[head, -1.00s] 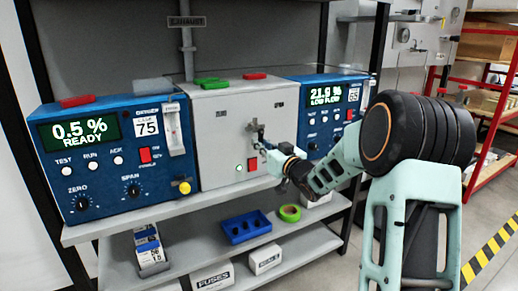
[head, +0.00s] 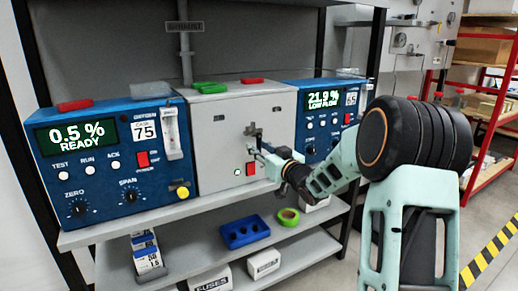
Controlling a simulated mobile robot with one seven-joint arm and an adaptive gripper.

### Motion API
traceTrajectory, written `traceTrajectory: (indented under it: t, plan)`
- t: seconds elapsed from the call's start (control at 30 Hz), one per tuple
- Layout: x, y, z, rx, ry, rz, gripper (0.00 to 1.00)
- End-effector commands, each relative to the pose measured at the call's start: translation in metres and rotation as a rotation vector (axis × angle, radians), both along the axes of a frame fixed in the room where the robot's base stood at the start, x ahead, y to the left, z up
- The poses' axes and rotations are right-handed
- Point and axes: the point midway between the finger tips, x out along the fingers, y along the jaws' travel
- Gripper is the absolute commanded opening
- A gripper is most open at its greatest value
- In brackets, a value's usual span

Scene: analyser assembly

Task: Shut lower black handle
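A grey cabinet (head: 221,138) stands on the shelf between two blue analysers. A dark handle-like fitting (head: 253,132) is on the right part of its front face. My gripper (head: 256,151) reaches in from the right, close against the front at and just below this fitting. The fingers are small and overlap the fitting, so I cannot tell whether they touch or grip it. A separate lower black handle cannot be made out; the gripper may hide it.
The left blue analyser (head: 107,180) reads 0.5 % READY; the right one (head: 309,122) shows LOW FLOW. A red switch (head: 251,169) with a green light sits below my gripper. The lower shelf holds a blue tray (head: 245,230) and green tape (head: 288,217).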

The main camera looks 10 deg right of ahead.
Motion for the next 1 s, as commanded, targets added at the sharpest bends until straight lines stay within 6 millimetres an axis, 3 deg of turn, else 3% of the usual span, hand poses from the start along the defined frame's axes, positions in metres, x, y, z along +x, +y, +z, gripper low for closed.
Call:
traceTrajectory:
  t: [0.27, 0.7, 1.0]
  plan:
    - [-0.02, -0.008, 0.001, -0.001, 0.0, -0.003, 0.29]
    - [-0.1, -0.033, 0.001, -0.002, -0.001, -0.002, 0.29]
    - [-0.115, -0.037, 0.0, 0.0, 0.0, 0.0, 0.29]
